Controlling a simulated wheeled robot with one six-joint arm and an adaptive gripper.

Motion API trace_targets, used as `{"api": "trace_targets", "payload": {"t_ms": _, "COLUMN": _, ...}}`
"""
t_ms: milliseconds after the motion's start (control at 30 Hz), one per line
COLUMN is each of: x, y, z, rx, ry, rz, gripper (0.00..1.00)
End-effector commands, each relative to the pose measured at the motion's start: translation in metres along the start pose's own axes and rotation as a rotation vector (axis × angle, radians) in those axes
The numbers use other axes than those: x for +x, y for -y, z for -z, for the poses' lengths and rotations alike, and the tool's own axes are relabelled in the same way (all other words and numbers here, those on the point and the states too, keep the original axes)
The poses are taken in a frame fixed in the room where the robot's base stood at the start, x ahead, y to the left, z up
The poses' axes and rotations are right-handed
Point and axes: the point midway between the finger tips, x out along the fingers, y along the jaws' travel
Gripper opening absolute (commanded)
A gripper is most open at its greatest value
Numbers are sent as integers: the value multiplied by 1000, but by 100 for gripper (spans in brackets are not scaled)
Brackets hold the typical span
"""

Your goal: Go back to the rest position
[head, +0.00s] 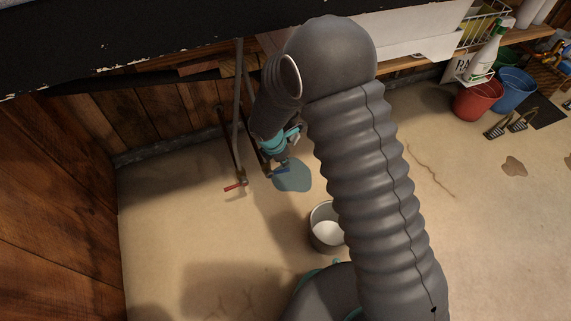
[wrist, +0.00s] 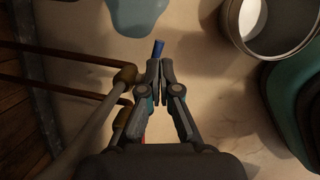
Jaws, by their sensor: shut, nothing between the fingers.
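My gripper (head: 279,168) hangs low over the concrete floor, beside the standing pipe (head: 238,120) in the head view. In the wrist view my gripper (wrist: 160,72) has its two fingers together and holds nothing. A small blue piece (wrist: 158,48) shows just beyond the fingertips; I cannot tell what it is. A tap with a red handle (head: 234,187) is low on the pipe, left of my gripper. In the wrist view the pipework (wrist: 92,122) runs close on the left, with the red part mostly hidden behind my gripper.
A blue-grey puddle (head: 294,177) lies beside my gripper. A metal bucket (head: 322,238) with a pale inside stands nearer, partly hidden by my arm. A wooden wall (head: 50,200) rises at left and a dark beam (head: 130,40) crosses above. Red (head: 478,101) and blue buckets (head: 513,88) stand far right.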

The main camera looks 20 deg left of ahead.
Motion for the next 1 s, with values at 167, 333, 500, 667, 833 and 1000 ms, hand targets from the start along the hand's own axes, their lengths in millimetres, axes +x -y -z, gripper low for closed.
{"api": "trace_targets", "payload": {"t_ms": 167, "x": -36, "y": -1, "z": 0, "rx": -1, "ry": 0, "rz": -4, "gripper": 0}}
{"api": "trace_targets", "payload": {"t_ms": 333, "x": -56, "y": 0, "z": 0, "rx": -1, "ry": 0, "rz": -1, "gripper": 0}}
{"api": "trace_targets", "payload": {"t_ms": 500, "x": -65, "y": 0, "z": 0, "rx": 0, "ry": -1, "rz": 0, "gripper": 0}}
{"api": "trace_targets", "payload": {"t_ms": 667, "x": -66, "y": 0, "z": 0, "rx": -1, "ry": -1, "rz": 1, "gripper": 0}}
{"api": "trace_targets", "payload": {"t_ms": 833, "x": -66, "y": 1, "z": 0, "rx": 51, "ry": 0, "rz": 3, "gripper": 0}}
{"api": "trace_targets", "payload": {"t_ms": 1000, "x": -63, "y": 14, "z": 2, "rx": 245, "ry": 2, "rz": 50, "gripper": 0}}
